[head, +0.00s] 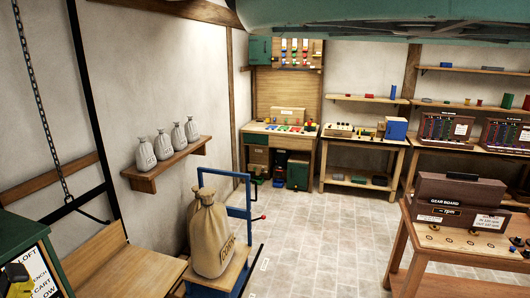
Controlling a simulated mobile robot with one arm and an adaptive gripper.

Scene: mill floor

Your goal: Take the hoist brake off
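A chain (37,85) hangs at the left beside a dark upright post, with a dark hook-like piece (90,214) near its lower end. A green cabinet (22,232) stands at the lower left. A blue frame (248,195) carries a short lever with a red knob (263,217). No part is clearly marked as the brake. My gripper is not in view.
A full sack (212,240) stands on a wooden platform by the blue frame. Several small sacks sit on a wall shelf (142,184). A gear board table (425,243) stands at the right. Workbenches (365,141) line the back. The tiled floor (320,235) between is clear.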

